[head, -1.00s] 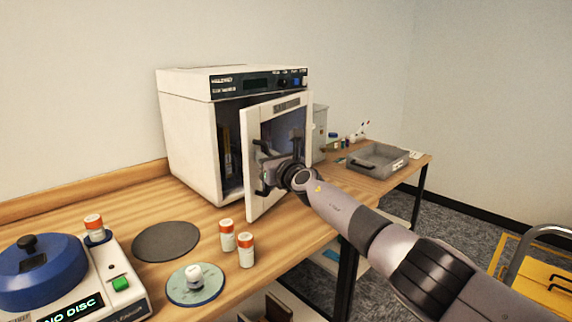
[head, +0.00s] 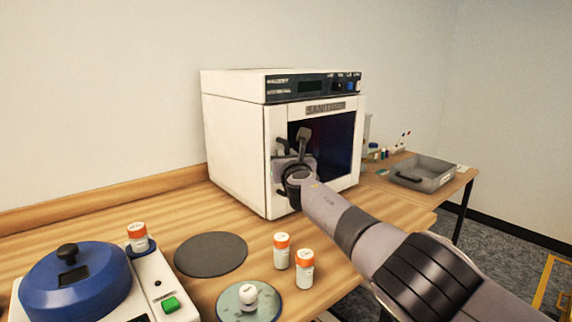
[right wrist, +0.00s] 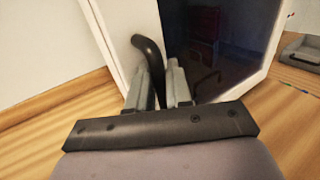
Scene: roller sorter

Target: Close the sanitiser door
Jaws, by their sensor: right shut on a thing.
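The sanitiser (head: 235,145) is a white box with a dark control panel along its top, standing on the wooden bench. Its white-framed door (head: 337,145) with a dark window lies across the front, flush or nearly so; no gap shows, though my arm hides part of the lower edge. My right gripper (head: 292,158) is at the left side of the door, shut on the dark curved door handle (right wrist: 150,52). The handle stands between its two fingers in the right wrist view. My left gripper is not in view.
Two orange-capped jars (head: 304,268) stand in front of the sanitiser. A dark round mat (head: 211,254), a round plate with a white knob (head: 249,301) and a blue-lidded machine (head: 75,285) are to the left. A grey tray (head: 424,174) lies on the table behind right.

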